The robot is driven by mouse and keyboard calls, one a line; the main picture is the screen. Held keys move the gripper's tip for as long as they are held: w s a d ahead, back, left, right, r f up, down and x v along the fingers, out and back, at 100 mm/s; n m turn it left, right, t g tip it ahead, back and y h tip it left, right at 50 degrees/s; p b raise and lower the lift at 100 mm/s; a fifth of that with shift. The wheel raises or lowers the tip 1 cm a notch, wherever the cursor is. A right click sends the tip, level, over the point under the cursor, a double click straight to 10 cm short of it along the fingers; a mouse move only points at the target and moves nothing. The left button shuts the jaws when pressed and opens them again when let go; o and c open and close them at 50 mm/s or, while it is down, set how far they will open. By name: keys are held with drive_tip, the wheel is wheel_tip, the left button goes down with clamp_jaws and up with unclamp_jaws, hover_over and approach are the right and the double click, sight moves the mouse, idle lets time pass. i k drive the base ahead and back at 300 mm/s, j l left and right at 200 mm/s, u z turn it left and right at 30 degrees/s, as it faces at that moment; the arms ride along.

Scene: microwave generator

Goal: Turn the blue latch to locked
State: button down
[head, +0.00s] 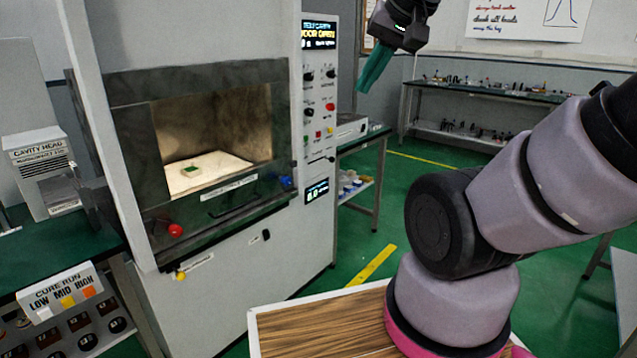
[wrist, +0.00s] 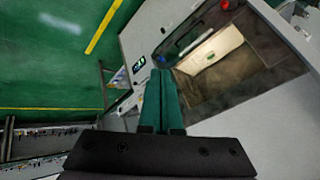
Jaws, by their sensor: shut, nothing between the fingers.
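The blue latch (head: 286,182) is a small blue knob at the lower right corner of the dark oven front, beside the control column. In the wrist view a small blue spot, likely the latch (wrist: 162,58), lies just beyond the fingertips in the picture. My gripper (head: 363,88) has teal fingers pressed together and empty. It hangs in the air up and to the right of the latch in the head view, apart from it. The fingers also show in the wrist view (wrist: 160,73). The latch's exact turn angle is too small to tell.
The lit oven cavity (head: 215,130) holds a small green piece on a pale plate. A red knob (head: 175,230) sits at the front's lower left. The control column (head: 318,95) carries knobs and buttons. A wooden-topped surface (head: 320,330) lies near my arm. Green floor is open behind.

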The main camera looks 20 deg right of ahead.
sight(285, 181)
drive_tip(key=i+j+z, duration=0.15)
drive_tip(key=i+z, duration=0.15)
drive_tip(key=i, duration=0.15)
drive_tip(key=i+j+z, duration=0.3)
drive_tip(key=i, duration=0.15)
